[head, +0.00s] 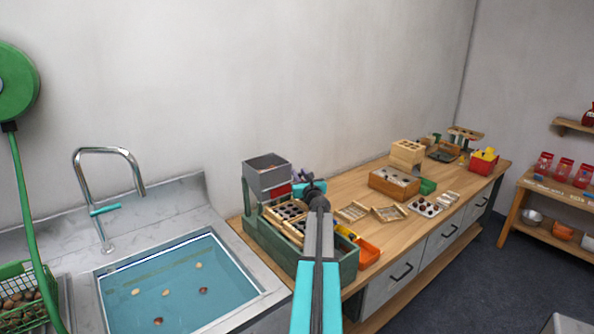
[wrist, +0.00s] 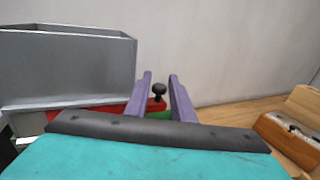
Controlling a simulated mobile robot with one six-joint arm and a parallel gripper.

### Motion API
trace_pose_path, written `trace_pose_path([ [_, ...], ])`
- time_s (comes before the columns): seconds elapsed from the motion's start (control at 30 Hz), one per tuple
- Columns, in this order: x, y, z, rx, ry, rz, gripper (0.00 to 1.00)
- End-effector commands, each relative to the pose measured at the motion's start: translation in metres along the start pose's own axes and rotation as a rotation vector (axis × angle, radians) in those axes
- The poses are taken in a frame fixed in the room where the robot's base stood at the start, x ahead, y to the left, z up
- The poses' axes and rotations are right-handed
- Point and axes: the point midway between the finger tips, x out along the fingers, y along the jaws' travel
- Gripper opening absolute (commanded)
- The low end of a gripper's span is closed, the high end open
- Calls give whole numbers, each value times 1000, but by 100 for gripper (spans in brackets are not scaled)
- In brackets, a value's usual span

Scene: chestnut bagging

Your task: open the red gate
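The red gate (head: 280,191) shows as a small red piece under the grey hopper (head: 266,172) in the head view. In the wrist view the red gate (wrist: 95,112) is a strip running below the hopper (wrist: 65,65), partly hidden by my gripper. A black knob (wrist: 158,91) stands up by the red strip's right end. My gripper (wrist: 160,78) has its two purple fingers apart, with the knob showing between them; I cannot tell whether either finger touches it. In the head view my gripper (head: 302,177) is just right of the hopper, and my arm hides part of it.
A green crate (head: 348,263) with wooden trays stands below the hopper on the wooden counter (head: 345,190). An orange bin (head: 368,253) is beside it. A sink (head: 165,285) with floating chestnuts lies left. A wall rises behind. Wooden boxes (head: 394,184) stand further right.

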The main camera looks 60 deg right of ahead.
Motion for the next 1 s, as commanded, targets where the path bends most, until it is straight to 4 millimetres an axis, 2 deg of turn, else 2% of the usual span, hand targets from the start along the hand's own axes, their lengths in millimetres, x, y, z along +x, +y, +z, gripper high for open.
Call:
trace_pose_path([
  [0.2, 21, 0, 1, 1, 0, 1, 22],
  [0.43, 37, 0, 0, 0, 0, 1, 22],
  [0.93, 42, -1, 0, 1, 0, -1, 22],
  [1.0, 42, -1, 0, 1, 0, -1, 12],
])
